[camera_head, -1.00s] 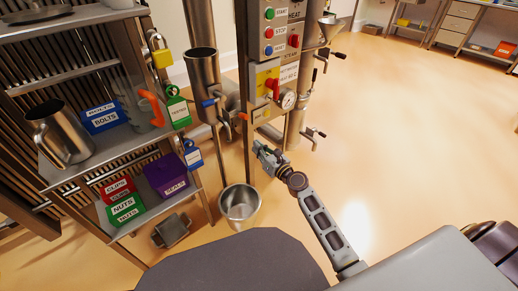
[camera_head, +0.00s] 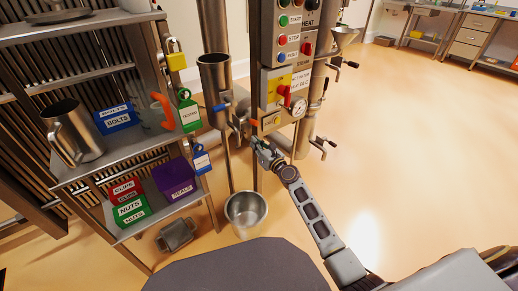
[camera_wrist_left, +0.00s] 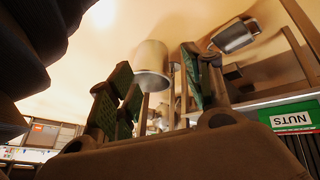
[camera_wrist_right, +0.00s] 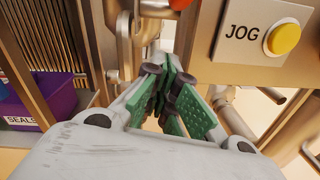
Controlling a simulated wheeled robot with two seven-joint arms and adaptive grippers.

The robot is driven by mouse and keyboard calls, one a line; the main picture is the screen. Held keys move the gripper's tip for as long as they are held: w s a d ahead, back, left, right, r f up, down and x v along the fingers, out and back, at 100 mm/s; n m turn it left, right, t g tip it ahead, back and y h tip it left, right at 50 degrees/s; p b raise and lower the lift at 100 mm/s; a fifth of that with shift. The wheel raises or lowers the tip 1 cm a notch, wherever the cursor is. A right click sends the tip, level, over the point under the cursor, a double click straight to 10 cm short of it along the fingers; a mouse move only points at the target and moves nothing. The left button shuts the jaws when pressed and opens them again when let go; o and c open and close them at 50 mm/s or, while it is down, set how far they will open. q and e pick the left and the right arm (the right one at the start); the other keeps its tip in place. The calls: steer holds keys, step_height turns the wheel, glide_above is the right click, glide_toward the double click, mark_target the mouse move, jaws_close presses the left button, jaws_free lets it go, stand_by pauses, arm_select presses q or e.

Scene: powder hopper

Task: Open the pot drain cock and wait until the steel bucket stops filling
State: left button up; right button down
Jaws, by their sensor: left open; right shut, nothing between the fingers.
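The steel pot (camera_head: 214,75) is a tall upright cylinder on a post. Below it are a blue-handled cock (camera_head: 221,107) and, to the right, an orange lever (camera_head: 247,122); I cannot tell which drains the pot. The steel bucket (camera_head: 246,208) stands on the floor below; no stream into it is visible. My right gripper (camera_head: 259,147) is shut and empty, just below the orange lever. In the right wrist view its fingertips (camera_wrist_right: 172,90) are together under metal fittings (camera_wrist_right: 125,30). In the left wrist view my left gripper (camera_wrist_left: 155,85) is open and empty, with the bucket (camera_wrist_left: 152,62) beyond, upside down.
A shelf rack (camera_head: 75,180) with a jug (camera_head: 75,132), labelled bins and a padlock (camera_head: 176,55) stands on the left. The control panel (camera_head: 290,45) with buttons and a gauge (camera_head: 299,107) is close above my right gripper. The floor at right is clear.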

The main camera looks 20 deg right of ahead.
arm_select(q)
steer(key=shift+s+a+r+g+p, duration=0.15)
steer(key=shift+r+p, duration=0.2)
steer(key=shift+r, duration=0.3)
steer(key=shift+a+r+g+p, duration=0.15)
steer(key=shift+r+p, duration=0.2)
steer(key=shift+r, duration=0.25)
arm_select(e)
steer(key=shift+w+d+r, duration=0.1)
steer(key=shift+w+r, duration=0.1)
steer(key=shift+r, duration=0.45)
steer(key=shift+w+d+r, duration=0.1)
steer(key=shift+w+r, duration=0.15)
steer(key=shift+r, duration=0.4)
steer(key=shift+w+d+r, duration=0.1)
steer(key=shift+w+r, duration=0.1)
steer(key=shift+r, duration=0.45)
arm_select(q)
steer(key=shift+r, duration=0.1)
steer(key=shift+s+a+y+p, duration=0.2)
steer(key=shift+y+p, duration=0.1)
steer(key=shift+p, duration=0.35)
arm_select(e)
steer(key=shift+r, duration=0.15)
arm_select(q)
steer(key=shift+w+a+g+p, duration=0.2)
steer(key=shift+g+p, duration=0.1)
steer(key=shift+p, duration=0.15)
